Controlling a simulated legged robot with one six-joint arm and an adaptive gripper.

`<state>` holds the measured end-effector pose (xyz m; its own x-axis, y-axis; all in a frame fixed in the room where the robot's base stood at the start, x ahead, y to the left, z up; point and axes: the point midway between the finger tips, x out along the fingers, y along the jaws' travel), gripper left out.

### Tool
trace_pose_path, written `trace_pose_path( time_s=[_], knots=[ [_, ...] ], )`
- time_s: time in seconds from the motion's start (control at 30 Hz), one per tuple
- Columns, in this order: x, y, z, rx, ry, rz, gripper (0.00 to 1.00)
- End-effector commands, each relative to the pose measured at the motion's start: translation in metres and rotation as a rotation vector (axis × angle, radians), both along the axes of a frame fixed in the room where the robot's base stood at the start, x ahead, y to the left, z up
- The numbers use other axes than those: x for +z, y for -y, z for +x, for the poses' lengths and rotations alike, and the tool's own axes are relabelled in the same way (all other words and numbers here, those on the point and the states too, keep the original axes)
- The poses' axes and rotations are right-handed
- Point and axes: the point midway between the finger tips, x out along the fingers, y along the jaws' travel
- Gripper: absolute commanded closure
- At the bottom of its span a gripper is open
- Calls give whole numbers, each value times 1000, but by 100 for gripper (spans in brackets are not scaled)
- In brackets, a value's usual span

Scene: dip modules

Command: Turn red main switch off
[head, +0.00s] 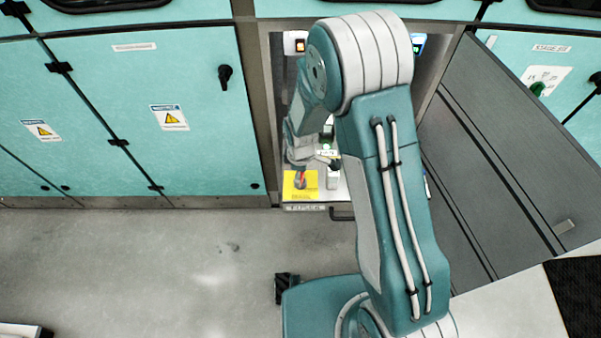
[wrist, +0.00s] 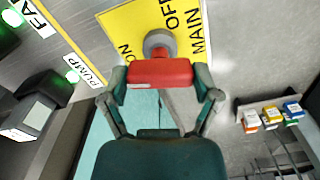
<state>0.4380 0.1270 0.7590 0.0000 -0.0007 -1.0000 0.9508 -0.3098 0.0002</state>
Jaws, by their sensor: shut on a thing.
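The red main switch (wrist: 160,72) has a red handle on a round grey base. It sits on a yellow plate (wrist: 122,22) lettered MAIN, ON and OFF. My gripper (wrist: 161,80) has one finger at each end of the red handle and is shut on it. In the head view the red switch (head: 300,180) shows small on the yellow plate (head: 290,193), low in the open cabinet, with my gripper (head: 301,163) just above it. I cannot tell which label the handle points to.
A PUMP label (wrist: 84,68), green lights (wrist: 72,76) and a black switch (wrist: 45,100) are left of the yellow plate in the wrist view. The open cabinet door (head: 490,150) stands to the right in the head view. Closed teal cabinets (head: 150,80) are left.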

Motion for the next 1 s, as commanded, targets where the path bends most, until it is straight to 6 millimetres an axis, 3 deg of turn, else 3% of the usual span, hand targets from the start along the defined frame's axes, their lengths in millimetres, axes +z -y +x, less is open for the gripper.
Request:
trace_pose_path(
  time_s=[1.0],
  knots=[
    [-1,0,-1,-957,-2,-2,68]
  ],
)
